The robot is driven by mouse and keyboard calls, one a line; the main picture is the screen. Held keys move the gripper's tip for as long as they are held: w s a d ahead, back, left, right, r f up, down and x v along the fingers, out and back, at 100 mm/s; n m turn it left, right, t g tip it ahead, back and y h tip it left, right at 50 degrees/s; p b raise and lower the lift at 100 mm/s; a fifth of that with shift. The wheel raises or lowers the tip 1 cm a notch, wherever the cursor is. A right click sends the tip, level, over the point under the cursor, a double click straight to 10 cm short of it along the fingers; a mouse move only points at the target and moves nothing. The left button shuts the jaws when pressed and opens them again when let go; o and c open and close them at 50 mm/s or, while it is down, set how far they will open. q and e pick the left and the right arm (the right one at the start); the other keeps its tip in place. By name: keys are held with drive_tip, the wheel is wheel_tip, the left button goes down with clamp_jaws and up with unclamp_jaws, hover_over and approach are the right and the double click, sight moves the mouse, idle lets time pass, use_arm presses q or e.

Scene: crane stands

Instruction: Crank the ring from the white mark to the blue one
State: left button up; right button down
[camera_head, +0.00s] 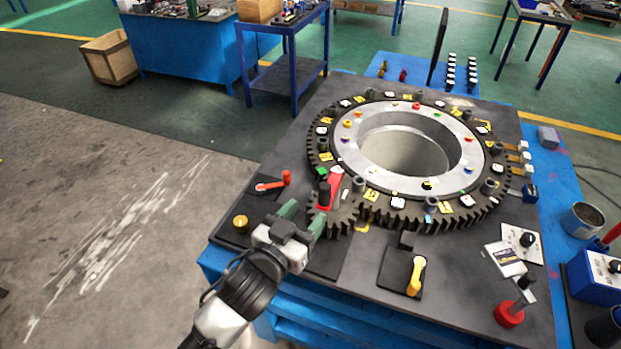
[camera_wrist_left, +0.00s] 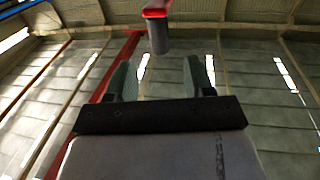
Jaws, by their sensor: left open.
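The large toothed ring (camera_head: 466,220) lies flat on the dark table top around a pale metal collar, with yellow and white tiles and coloured dots on it. A small toothed gear (camera_head: 345,213) meshes at its near left edge. A red crank arm (camera_head: 328,193) sits over that gear, with a dark handle near its far end. My left gripper (camera_head: 305,216) is open and empty, just near-left of the crank. In the left wrist view a dark grip with a red end (camera_wrist_left: 158,34) stands ahead of the open fingers (camera_wrist_left: 160,78), apart from them. I cannot tell which marks are meant.
A red lever (camera_head: 272,185) and a yellow knob (camera_head: 240,223) are left of the gear. A yellow lever (camera_head: 416,276) stands on the near side.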

sight(329, 186)
use_arm(q)
drive_tip(key=p+x, duration=0.1)
drive_tip(key=x, duration=0.2)
drive_tip(key=shift+w+d+r, duration=0.1)
drive_tip(key=shift+d+r, duration=0.1)
drive_tip(key=p+x, duration=0.1)
drive_tip(key=x, duration=0.4)
drive_tip(key=shift+w+f, duration=0.1)
drive_tip(key=shift+w, duration=0.1)
drive_tip(key=shift+w+d, duration=0.15)
drive_tip(key=shift+w, duration=0.15)
drive_tip(key=shift+f, duration=0.1)
use_arm(e)
drive_tip(key=shift+s+d+r, duration=0.15)
drive_tip(key=shift+d+r, duration=0.05)
drive_tip(key=shift+r, duration=0.9)
drive_tip(key=shift+a, duration=0.1)
use_arm(q)
drive_tip(key=c, duration=0.7)
clamp_jaws()
use_arm(e)
drive_tip(key=shift+s, duration=0.25)
